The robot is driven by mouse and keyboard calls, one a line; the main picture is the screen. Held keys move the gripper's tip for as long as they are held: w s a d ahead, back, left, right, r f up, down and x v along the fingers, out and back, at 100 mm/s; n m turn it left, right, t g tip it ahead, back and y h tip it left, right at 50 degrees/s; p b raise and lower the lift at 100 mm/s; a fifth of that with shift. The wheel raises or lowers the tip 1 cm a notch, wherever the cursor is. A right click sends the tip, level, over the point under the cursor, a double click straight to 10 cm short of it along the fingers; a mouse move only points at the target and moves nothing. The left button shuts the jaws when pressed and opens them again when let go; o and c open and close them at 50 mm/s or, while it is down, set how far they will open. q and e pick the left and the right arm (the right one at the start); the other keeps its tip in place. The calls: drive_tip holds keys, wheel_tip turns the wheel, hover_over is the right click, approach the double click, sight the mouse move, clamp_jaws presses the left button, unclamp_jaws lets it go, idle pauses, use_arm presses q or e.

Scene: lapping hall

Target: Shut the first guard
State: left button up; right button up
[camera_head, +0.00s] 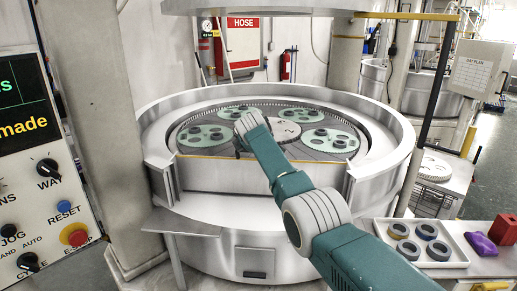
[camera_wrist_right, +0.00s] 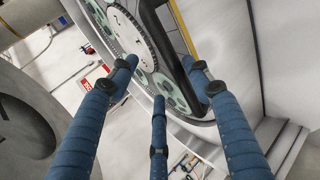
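The round lapping machine (camera_head: 375,135) has a gap at the front of its raised rim. A metal guard panel (camera_head: 240,176) with a yellow top edge stands across this gap, lower than the rim. My right gripper (camera_head: 239,150) is over the guard's top edge, mostly hidden behind its own wrist. In the wrist view my right gripper (camera_wrist_right: 160,76) has its three blue fingers spread apart with nothing held. The guard's yellow edge (camera_wrist_right: 183,30) shows beyond the right finger; I cannot tell whether they touch. My left gripper is out of view.
A control panel (camera_head: 45,190) with knobs and an emergency button stands at the left. A white tray (camera_head: 459,262) with several rings lies at the lower right, beside a purple cloth (camera_head: 481,244) and a red block (camera_head: 504,229). A dark post (camera_head: 432,95) rises right of the machine.

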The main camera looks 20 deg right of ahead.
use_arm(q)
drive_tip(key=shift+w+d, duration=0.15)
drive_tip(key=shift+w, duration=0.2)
use_arm(e)
drive_tip(key=v, duration=1.1)
drive_tip(key=shift+s, duration=0.2)
drive_tip(key=shift+w+f, duration=0.1)
idle(0.3)
